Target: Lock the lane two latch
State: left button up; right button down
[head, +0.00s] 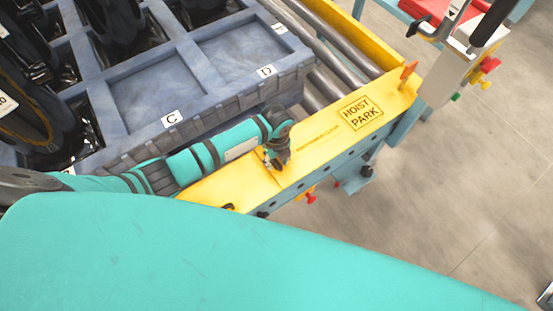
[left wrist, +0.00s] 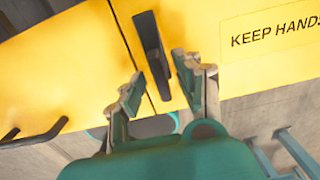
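A dark upright bar, which looks like a latch lever (left wrist: 150,45), stands at a seam of the yellow beam (left wrist: 70,65) in the left wrist view. No lane number can be read on it. My left gripper (left wrist: 160,76) is open, with one finger on each side of the bar's lower part; I cannot tell whether either finger touches it. In the head view, my left gripper (head: 277,160) is over the yellow beam (head: 325,135), left of the "HOIST PARK" label, and hides the lever. My right gripper is not in view.
A blue-grey pallet tray (head: 190,122) with lettered compartments lies behind my left arm. Metal rollers (head: 325,85) run beside it. An orange tab (head: 408,72) stands at the beam's far end. Dark bent handles (left wrist: 35,133) show at left in the wrist view. Open floor (head: 450,180) lies right.

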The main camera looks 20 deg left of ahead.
pick_arm(q)
jog(key=c, duration=0.6)
grip_shut()
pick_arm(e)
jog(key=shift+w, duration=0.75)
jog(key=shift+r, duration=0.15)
pick_arm(q)
jog(key=shift+r+n+p, duration=0.2)
jog(key=shift+n+p, duration=0.4)
jog(key=shift+p, duration=0.15)
jog(key=shift+n+p, duration=1.15)
jog(key=shift+n, duration=0.05)
jog(key=n+p, duration=0.3)
jog(key=n, duration=0.1)
jog(key=shift+s+n, duration=0.1)
jog(key=shift+n, duration=0.2)
jog(key=n+p, duration=0.2)
jog(key=n, duration=0.2)
jog(key=shift+n, duration=0.3)
jog(key=n+p, duration=0.2)
jog(key=n, duration=0.3)
jog(key=shift+f, duration=0.15)
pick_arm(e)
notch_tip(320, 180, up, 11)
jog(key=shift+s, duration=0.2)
